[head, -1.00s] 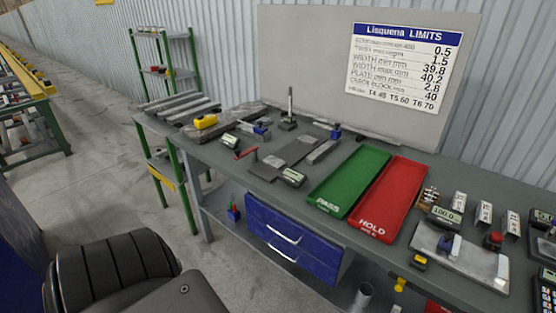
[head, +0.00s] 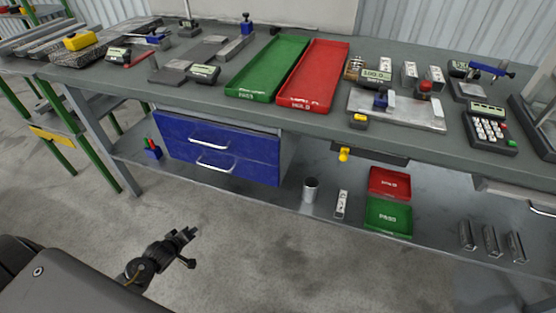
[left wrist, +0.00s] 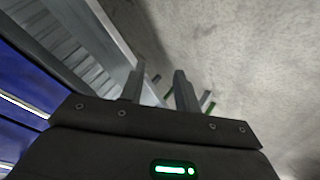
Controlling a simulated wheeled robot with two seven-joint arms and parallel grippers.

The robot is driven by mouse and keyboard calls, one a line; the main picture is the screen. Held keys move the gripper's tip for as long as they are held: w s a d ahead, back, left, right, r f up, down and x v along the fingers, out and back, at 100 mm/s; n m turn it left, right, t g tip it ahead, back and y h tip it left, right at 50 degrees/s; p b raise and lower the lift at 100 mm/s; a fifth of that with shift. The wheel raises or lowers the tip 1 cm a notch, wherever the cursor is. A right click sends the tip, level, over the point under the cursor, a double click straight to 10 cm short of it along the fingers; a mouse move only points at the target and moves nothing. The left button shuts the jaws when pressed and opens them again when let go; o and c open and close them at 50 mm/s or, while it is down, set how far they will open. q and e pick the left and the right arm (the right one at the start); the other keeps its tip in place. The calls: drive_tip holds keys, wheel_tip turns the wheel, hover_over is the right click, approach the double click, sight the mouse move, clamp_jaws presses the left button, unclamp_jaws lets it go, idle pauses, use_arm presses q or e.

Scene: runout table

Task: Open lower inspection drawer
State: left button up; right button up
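The lower inspection drawer (head: 245,172) is the bottom one of two blue drawers under the workbench, with a silver bar handle (head: 213,167). It looks shut, flush below the upper drawer (head: 235,143). My left gripper (head: 190,248) is in front of and below the drawers, over the floor, apart from the handle. Its two fingers (left wrist: 158,90) stand apart with nothing between them in the left wrist view. Blue drawer fronts (left wrist: 28,85) with pale handles show at that view's left edge. My right gripper is not in view.
The workbench (head: 170,88) carries a green tray (head: 268,70), a red tray (head: 315,75) and gauges. The lower shelf (head: 290,205) holds a metal cup (head: 311,190) and small red and green trays. A bench leg (head: 108,150) stands left of the drawers. Floor before the drawers is clear.

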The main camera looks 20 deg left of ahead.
use_arm(q)
drive_tip(key=w+d+r+n+t+h+b, duration=0.1)
drive_tip(key=w+r+n+t+b, duration=0.25)
drive_tip(key=r+b, duration=0.4)
drive_tip(key=w+d+r+n+t+h+b, duration=0.1)
drive_tip(key=w+r+n+t+b, duration=0.3)
drive_tip(key=r, duration=0.7)
drive_tip(key=w+f+g+b, duration=0.1)
drive_tip(key=w+b, duration=0.3)
drive_tip(key=w, duration=0.7)
drive_tip(key=shift+w+f+m, duration=0.2)
drive_tip(key=shift+f+m, duration=0.15)
drive_tip(key=shift+f, duration=0.3)
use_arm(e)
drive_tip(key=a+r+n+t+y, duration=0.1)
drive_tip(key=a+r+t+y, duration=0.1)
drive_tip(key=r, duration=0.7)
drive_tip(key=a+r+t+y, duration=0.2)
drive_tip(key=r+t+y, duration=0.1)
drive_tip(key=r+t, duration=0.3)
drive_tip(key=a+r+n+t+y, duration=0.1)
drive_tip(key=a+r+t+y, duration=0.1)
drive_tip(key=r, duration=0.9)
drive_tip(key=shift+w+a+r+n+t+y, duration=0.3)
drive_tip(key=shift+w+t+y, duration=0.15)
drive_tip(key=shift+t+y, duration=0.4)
use_arm(q)
clamp_jaws()
